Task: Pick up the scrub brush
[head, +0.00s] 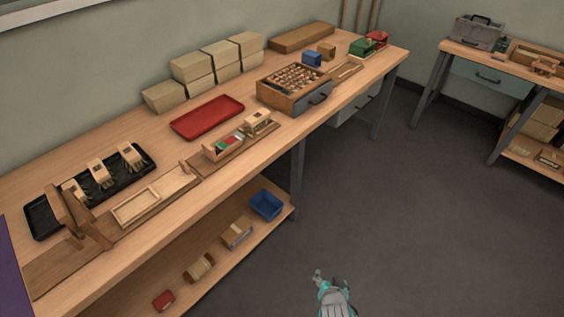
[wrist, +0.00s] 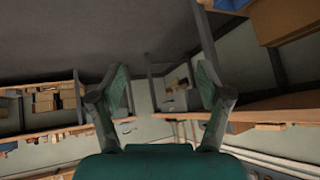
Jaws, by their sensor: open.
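My gripper (head: 331,280) shows at the bottom of the head view, over the open floor in front of the bench. In the wrist view its two fingers (wrist: 164,88) are spread wide with nothing between them. Several pale wooden brush-like blocks (head: 131,155) stand in the black tray (head: 52,219) at the left of the bench. A brown block with a paler part (head: 198,267) and a tan block (head: 236,234) lie on the lower shelf. They are too small to tell which thing is the scrub brush. My gripper is apart from all of them.
The long wooden bench (head: 143,227) holds a red tray (head: 207,117), a drawer box (head: 281,97) and stacked cartons (head: 208,65). A blue bin (head: 267,204) and a red item (head: 163,300) are on the lower shelf. A second bench stands at right. The grey floor (head: 400,190) between is clear.

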